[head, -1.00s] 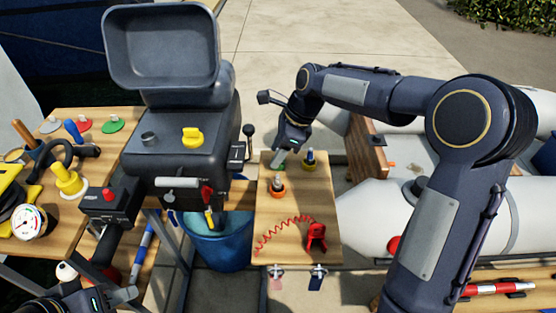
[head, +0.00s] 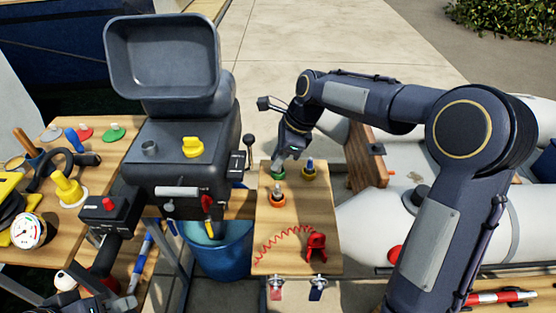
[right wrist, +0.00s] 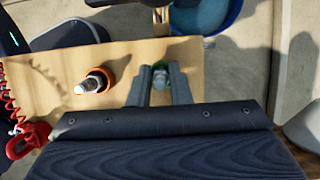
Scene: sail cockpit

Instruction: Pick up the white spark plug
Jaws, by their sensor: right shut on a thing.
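My right gripper (head: 286,160) points down over the far left corner of the small wooden board (head: 293,235). It is shut on a pale spark plug (right wrist: 160,78) at the green holder (head: 277,173). The fingers hide most of this plug, and I cannot tell whether it is clear of the holder. Another plug with a whitish body (right wrist: 92,84) stands in an orange holder (head: 278,199) nearer me.
A red clip (head: 316,247) with a coiled red cord lies on the board's near part. The dark outboard motor (head: 180,150) and a blue bucket (head: 218,253) are left of the board. An inflatable boat's grey tube (head: 365,215) lies right.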

